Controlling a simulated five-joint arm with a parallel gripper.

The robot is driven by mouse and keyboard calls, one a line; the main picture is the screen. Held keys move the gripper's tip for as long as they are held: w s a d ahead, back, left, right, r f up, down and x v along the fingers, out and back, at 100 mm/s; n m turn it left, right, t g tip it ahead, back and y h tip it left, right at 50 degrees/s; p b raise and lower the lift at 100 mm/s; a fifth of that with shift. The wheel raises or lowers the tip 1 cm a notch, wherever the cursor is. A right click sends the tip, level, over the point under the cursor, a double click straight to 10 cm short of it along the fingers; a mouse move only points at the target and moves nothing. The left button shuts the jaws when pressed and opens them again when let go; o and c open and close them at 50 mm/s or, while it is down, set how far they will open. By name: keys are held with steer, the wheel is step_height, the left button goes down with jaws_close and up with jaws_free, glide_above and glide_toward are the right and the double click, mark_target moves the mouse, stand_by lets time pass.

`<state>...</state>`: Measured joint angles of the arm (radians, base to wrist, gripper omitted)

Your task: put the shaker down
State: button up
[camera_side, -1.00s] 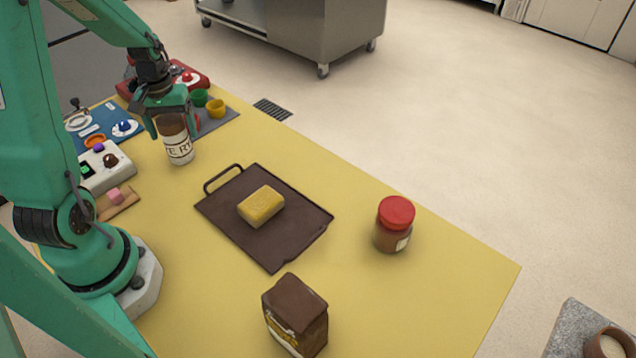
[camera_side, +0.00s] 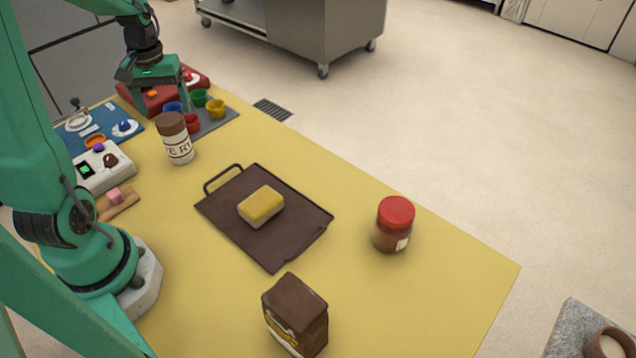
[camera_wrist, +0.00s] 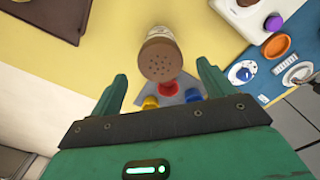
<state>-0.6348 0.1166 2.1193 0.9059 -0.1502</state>
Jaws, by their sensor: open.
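The shaker (camera_side: 177,142) stands upright on the yellow table (camera_side: 350,290), with a brown lid and a white body with dark lettering. In the wrist view, its brown perforated lid (camera_wrist: 160,60) shows just beyond and between the fingertips. My gripper (camera_side: 160,104) is open and empty, above and behind the shaker in the side view, apart from it. The open fingers also show in the wrist view (camera_wrist: 162,85).
A dark tray (camera_side: 219,222) with a yellow block (camera_side: 261,206) lies in front of the shaker. A red-lidded jar (camera_side: 394,225) and brown bag (camera_side: 296,315) stand farther off.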

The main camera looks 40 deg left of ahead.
step_height(320, 180, up, 5)
steer(key=shift+r, duration=0.1)
stand_by(0.7)
steer(key=shift+d+r, duration=0.15)
steer(key=shift+d, duration=0.05)
steer(key=s+d+r+m+t, duration=0.2)
steer(key=s+d+r+m, duration=0.1)
steer(key=d, duration=0.7)
steer(key=s+d+r+m+t, duration=0.2)
steer(key=d+m, duration=0.4)
steer(key=d, duration=0.4)
steer(key=shift+s+d+r+t, duration=0.35)
steer(key=shift+s+t, duration=0.2)
steer(key=shift+t, duration=0.25)
